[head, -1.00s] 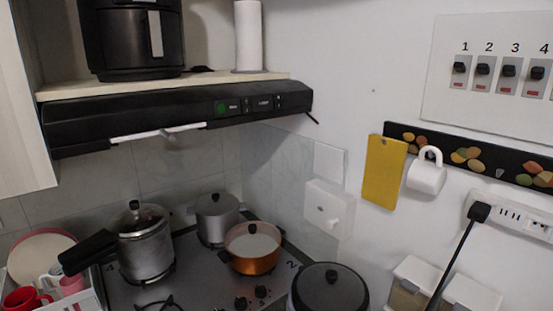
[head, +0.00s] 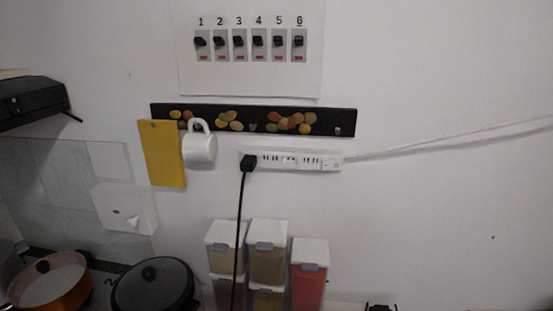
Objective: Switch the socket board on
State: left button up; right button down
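The white socket board (head: 312,161) is fixed level on the wall in the head view, below a dark hook rail. A black plug (head: 249,162) sits at its left end, and its black cord hangs down in front of the spice dispensers. A small switch (head: 332,164) shows at the board's right end; it is too small to tell its position. A white cable runs from the right end across the wall. Neither of my grippers can be made out; a small dark shape at the bottom edge is unclear.
Spice dispensers (head: 309,254) stand below the board. A white mug (head: 200,149) and yellow cutting board (head: 161,153) hang from the rail (head: 340,117). A panel of numbered switches (head: 250,78) is above. Pots stand lower left. The wall at right is clear.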

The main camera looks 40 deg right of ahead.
aim_at(327, 164)
jog(key=k+l+z, duration=0.1)
jog(key=k+z, duration=0.15)
jog(key=k, duration=0.4)
jog(key=j+z, duration=0.15)
jog(key=z, duration=1.3)
jog(key=i+j, duration=0.25)
jog(key=j, duration=0.15)
jog(key=i+j, duration=0.2)
jog(key=j, duration=0.2)
